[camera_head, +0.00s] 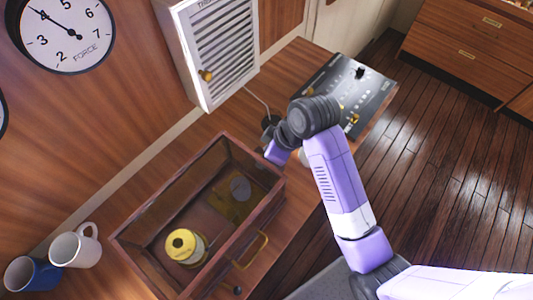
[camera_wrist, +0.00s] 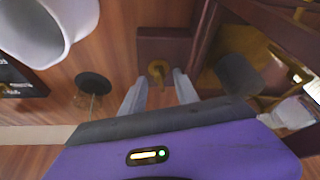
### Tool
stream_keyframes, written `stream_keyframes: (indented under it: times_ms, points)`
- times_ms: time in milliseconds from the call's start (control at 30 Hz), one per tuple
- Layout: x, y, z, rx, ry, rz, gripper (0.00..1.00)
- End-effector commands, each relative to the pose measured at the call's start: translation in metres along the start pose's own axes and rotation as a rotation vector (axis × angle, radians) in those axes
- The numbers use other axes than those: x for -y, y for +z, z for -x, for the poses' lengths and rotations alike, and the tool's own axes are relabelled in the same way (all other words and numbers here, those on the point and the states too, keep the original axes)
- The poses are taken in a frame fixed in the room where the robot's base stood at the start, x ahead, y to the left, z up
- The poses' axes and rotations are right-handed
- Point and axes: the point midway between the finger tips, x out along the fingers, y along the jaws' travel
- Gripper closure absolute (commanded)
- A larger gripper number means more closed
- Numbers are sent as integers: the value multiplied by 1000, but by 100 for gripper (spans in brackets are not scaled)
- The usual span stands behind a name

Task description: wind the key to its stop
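A small brass piece (camera_wrist: 158,70), which looks like the key, stands out from a dark wooden block (camera_wrist: 150,45) in the wrist view. My gripper (camera_wrist: 160,85) is open, with its two pale fingers apart on either side of the brass piece. I cannot tell whether either finger touches it. In the head view my arm reaches to the right end of a wooden case (camera_head: 125,247). The fingers and the key are hidden there behind my arm. A yellow-topped drum (camera_head: 182,243) is inside the case.
A white louvred cabinet (camera_head: 215,50) and a force dial (camera_head: 65,32) are on the wall. A black control panel (camera_head: 370,95) lies beyond my arm. A white mug (camera_head: 75,247) and a blue mug (camera_head: 27,273) stand left of the case. A white rounded object (camera_wrist: 50,30) is near my gripper.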

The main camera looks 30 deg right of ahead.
Motion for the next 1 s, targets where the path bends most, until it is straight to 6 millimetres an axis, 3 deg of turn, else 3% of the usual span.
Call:
stream_keyframes:
  times_ms: [267, 700, 1000]
  points:
    - [0, 0, 2, 1, 0, 0, 63]
    - [-1, 0, 67, -1, 2, -1, 63]
    - [0, 1, 78, 1, -1, 0, 63]
